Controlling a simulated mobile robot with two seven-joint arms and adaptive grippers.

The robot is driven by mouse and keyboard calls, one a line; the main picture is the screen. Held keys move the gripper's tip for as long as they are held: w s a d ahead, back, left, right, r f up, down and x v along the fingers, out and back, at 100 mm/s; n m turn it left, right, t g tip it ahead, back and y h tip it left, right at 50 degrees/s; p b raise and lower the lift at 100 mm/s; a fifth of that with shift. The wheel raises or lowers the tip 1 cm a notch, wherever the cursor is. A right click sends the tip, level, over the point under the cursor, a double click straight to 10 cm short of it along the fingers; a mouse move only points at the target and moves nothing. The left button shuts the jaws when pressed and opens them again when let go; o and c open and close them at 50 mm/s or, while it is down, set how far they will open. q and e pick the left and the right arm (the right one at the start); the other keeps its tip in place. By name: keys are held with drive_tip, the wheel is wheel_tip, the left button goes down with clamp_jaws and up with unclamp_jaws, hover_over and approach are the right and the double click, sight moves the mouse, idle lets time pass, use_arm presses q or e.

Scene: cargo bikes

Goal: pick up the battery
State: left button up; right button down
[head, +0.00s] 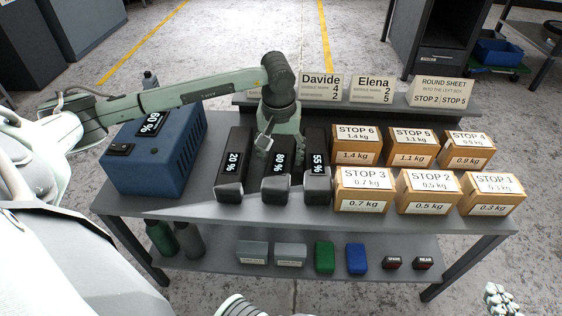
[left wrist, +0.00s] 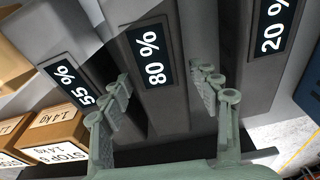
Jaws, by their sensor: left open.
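Three dark grey batteries stand in a row on the table: one marked 20 % (head: 233,170), one marked 80 % (head: 275,184) and one marked 55 % (head: 317,172). My left gripper (head: 266,146) is over the rear part of the 80 % battery. In the left wrist view its open fingers (left wrist: 161,82) are on either side of the 80 % battery (left wrist: 150,55), with nothing visibly gripped. I cannot tell if they touch it. What seems to be my right gripper (head: 499,297) shows partly at the bottom right, cut by the frame edge.
A blue box (head: 160,165) marked 60 % stands left of the batteries. Several cardboard boxes (head: 425,200) with STOP labels fill the table's right side. Name signs (head: 371,88) stand on a raised ledge behind. A lower shelf (head: 305,262) holds small items.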

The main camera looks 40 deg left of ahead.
use_arm(q)
drive_tip(key=shift+f, duration=0.25)
drive_tip(key=shift+w, duration=0.1)
clamp_jaws()
drive_tip(key=shift+w+r, duration=0.1)
drive_tip(key=shift+r, duration=0.05)
